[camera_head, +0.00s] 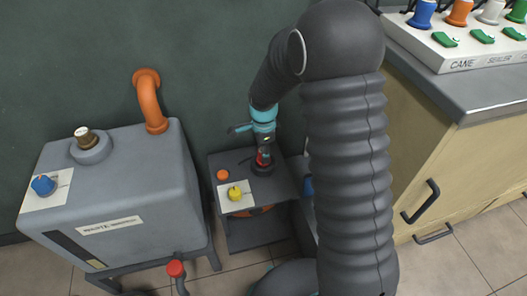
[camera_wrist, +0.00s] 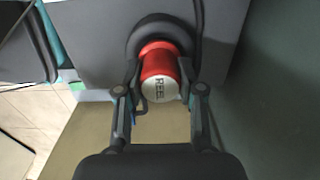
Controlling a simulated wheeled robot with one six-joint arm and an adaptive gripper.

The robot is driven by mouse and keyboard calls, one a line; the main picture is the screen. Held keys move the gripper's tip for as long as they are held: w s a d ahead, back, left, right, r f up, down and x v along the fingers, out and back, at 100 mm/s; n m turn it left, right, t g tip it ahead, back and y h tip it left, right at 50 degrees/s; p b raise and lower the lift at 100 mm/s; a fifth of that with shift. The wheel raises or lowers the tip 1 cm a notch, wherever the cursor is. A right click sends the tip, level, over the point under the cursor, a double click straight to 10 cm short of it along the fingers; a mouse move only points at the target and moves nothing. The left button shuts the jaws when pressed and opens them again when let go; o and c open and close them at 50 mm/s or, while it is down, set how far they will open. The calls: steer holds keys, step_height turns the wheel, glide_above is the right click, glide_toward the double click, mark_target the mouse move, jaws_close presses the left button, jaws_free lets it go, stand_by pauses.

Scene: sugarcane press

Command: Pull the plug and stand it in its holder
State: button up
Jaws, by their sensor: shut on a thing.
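A red plug (camera_wrist: 158,62) with a white end cap lettered REEL is between the two fingers of my gripper (camera_wrist: 160,82) in the wrist view. The fingers are shut on its sides. A round black collar (camera_wrist: 134,35) lies around or just behind its far end; I cannot tell whether the plug is still seated in it. In the head view my gripper (camera_head: 263,150) points down at the small grey stand, and a bit of red plug (camera_head: 263,160) shows between the fingers. I cannot make out a separate holder for certain.
The grey stand (camera_head: 230,162) carries an orange button (camera_head: 222,175) and a yellow knob (camera_head: 235,193). A grey tank (camera_head: 150,190) with an orange pipe (camera_head: 149,95) stands left. A cabinet (camera_head: 440,170) with a switch panel (camera_head: 455,60) stands right. The dark wall is close behind.

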steer(key=shift+f, duration=0.2)
steer(key=o, duration=0.9)
steer(key=shift+r+p, duration=2.55)
steer(key=shift+r, duration=3)
